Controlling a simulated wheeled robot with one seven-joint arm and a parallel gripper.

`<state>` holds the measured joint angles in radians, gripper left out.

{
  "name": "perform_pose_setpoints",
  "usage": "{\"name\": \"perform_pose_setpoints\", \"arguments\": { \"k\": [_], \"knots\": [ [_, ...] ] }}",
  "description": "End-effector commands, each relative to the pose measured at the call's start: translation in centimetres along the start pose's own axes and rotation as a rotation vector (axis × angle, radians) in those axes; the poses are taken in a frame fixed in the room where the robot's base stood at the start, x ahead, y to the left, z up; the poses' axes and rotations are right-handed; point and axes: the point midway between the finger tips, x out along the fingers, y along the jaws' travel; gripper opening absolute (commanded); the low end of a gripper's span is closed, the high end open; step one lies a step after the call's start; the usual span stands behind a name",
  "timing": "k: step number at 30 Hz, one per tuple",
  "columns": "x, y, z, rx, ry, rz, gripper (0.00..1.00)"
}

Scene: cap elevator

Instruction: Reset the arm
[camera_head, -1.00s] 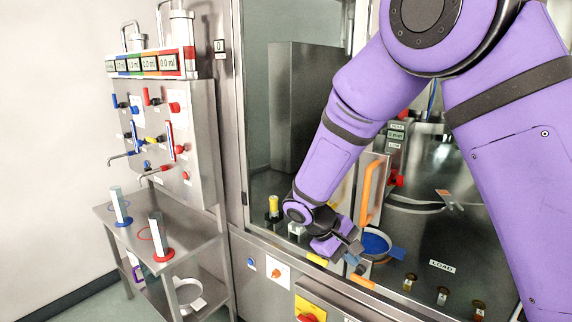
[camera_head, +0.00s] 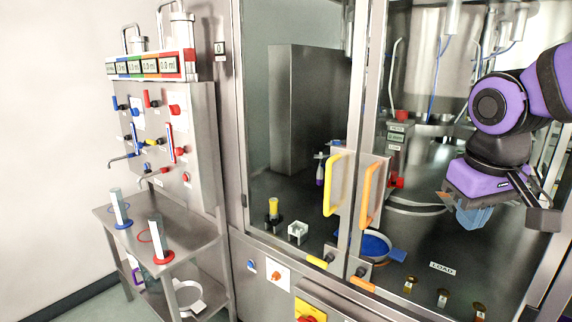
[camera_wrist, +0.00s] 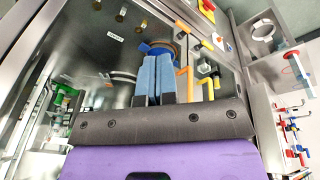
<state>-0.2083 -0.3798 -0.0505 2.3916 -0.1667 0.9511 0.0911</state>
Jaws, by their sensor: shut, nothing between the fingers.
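My purple arm is folded back at the right of the head view. My gripper (camera_head: 474,216) hangs there in front of the glass cabinet, clear of its handles. In the wrist view its two blue fingers (camera_wrist: 153,80) are side by side, shut, with nothing held between them.
A yellow handle (camera_head: 333,184) and an orange handle (camera_head: 370,194) stand on the cabinet doors. A blue round dish (camera_head: 374,246) lies near the LOAD label (camera_head: 442,268). A steel shelf (camera_head: 185,238) with two cylinders stands at left.

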Motion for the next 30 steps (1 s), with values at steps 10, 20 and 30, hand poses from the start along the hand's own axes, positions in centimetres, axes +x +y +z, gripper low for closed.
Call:
{"name": "perform_pose_setpoints", "arguments": {
  "k": [10, 20, 30],
  "knots": [
    [-3.8, 1.1, 6.6, 0.137, 0.201, -0.057, 0.0],
    [-4.5, 0.9, 8.6, 0.175, 0.269, -0.067, 0.0],
    [-4.5, 0.9, 8.6, 0.174, 0.268, -0.067, 0.0]
  ]
}}
